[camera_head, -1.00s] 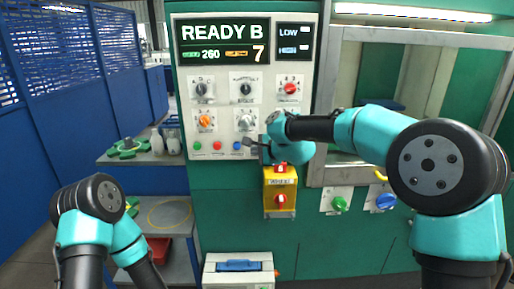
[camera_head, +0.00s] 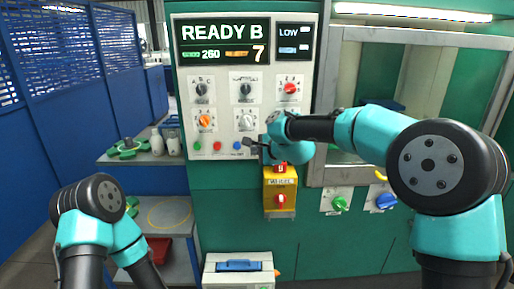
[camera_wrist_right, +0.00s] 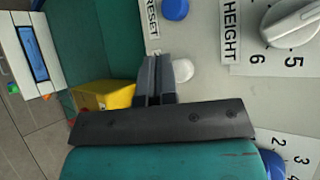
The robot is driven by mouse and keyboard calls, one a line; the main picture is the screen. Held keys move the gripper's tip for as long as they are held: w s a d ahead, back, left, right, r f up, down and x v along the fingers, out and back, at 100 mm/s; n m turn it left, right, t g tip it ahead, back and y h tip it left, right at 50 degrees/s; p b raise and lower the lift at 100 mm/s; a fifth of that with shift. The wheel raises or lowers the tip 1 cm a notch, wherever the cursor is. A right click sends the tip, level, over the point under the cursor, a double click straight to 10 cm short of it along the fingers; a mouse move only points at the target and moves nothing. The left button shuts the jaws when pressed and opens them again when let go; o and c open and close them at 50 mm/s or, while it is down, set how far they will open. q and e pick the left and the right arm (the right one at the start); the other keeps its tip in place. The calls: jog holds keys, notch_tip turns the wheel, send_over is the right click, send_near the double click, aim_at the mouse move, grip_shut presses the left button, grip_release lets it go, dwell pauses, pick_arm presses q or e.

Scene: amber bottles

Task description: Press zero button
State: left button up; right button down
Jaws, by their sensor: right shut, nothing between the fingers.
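The machine's control panel (camera_head: 222,90) has a row of small push buttons along its lower edge. A green button (camera_head: 197,146), a red button (camera_head: 217,146) and a blue button (camera_head: 237,146) show in the head view. In the right wrist view, a white button (camera_wrist_right: 183,70) sits just beside the fingertips of my right gripper (camera_wrist_right: 155,64); its label is hidden, so I cannot confirm it is the zero button. The blue button (camera_wrist_right: 175,9) is labelled RESET. My right gripper (camera_head: 251,142) is shut and empty at the panel; contact with the white button cannot be told.
A yellow box (camera_head: 280,192) with red knobs projects below the right gripper. Rotary knobs cover the panel above, including a HEIGHT dial (camera_wrist_right: 290,22). A display (camera_head: 222,41) reads READY B. My left arm is at lower left, its gripper out of view.

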jog(key=shift+w, duration=0.2)
dwell(0.4)
jog(key=shift+w, duration=0.25)
jog(key=shift+w, duration=0.45)
dwell(0.9)
jog(key=shift+s, duration=0.9)
jog(key=s, duration=0.5)
dwell(0.6)
jog(key=shift+d, duration=0.1)
